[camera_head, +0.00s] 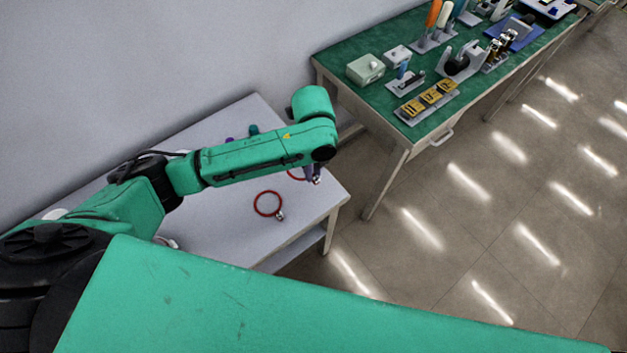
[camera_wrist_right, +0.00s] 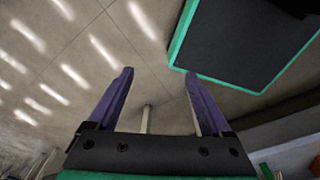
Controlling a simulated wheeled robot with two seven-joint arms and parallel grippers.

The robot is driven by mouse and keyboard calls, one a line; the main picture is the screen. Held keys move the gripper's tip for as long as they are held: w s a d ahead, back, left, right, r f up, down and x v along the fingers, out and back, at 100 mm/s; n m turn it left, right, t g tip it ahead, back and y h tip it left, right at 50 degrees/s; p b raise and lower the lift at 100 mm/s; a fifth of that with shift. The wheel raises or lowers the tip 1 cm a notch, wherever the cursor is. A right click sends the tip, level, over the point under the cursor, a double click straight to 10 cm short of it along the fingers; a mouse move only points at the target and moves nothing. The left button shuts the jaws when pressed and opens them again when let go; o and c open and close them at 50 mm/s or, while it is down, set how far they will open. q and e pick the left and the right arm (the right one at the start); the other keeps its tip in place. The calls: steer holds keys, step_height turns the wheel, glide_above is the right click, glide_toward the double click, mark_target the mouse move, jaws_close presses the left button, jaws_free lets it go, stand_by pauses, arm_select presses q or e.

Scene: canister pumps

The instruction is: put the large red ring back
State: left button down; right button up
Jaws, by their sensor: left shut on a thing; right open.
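A red ring (camera_head: 256,209) with a small metal clasp (camera_head: 280,215) lies on the white table in the head view. A second red ring (camera_head: 291,177) shows as an arc just behind it, partly hidden by my left arm and gripper. My left gripper (camera_head: 313,178) points down at the table's right side and is shut on this second ring. I cannot tell which ring is larger. My right gripper (camera_wrist_right: 158,76) is open in the right wrist view, with nothing between its purple fingers.
The white table (camera_head: 225,242) stands against the wall; small purple and teal items (camera_head: 253,130) lie behind my left arm. A green-topped bench (camera_head: 345,55) at the upper right carries boxes, tools and yellow blocks (camera_head: 430,97). The floor (camera_head: 450,240) to the right is clear.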

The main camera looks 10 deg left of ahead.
mark_target(313, 190)
arm_select(q)
step_height(313, 190, down, 6)
steer(key=shift+f, duration=0.2)
steer(key=shift+f, duration=0.1)
steer(key=c, duration=0.8)
jaws_free()
steer(key=shift+c, duration=0.2)
step_height(313, 190, up, 12)
steer(key=shift+r, duration=0.15)
